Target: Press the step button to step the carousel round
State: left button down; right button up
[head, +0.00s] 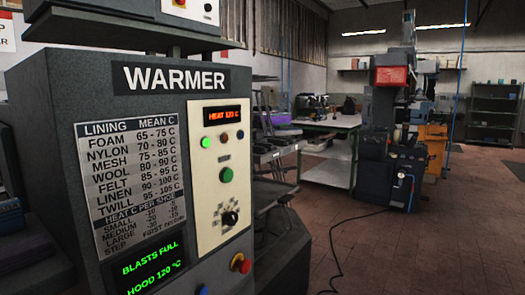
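A grey cabinet labelled WARMER (176,77) stands close on the left in the head view. A red button on a yellow base (240,263) sits on the lower right edge. A blue button (203,290) is cut by the bottom edge. I cannot tell which one is the step button. No carousel is clearly identifiable. Neither of my grippers is in view.
A lining chart (130,185) and a green-lettered screen reading BLASTS FULL, HOOD 120 °C (150,262) are on the cabinet. Behind stand a grey rack (275,165), a white-topped table (325,122) and a tall machine (390,130). A black cable (335,255) crosses the otherwise open tiled floor.

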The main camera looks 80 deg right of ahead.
aim_at(228, 176)
jog(key=z, duration=2.3)
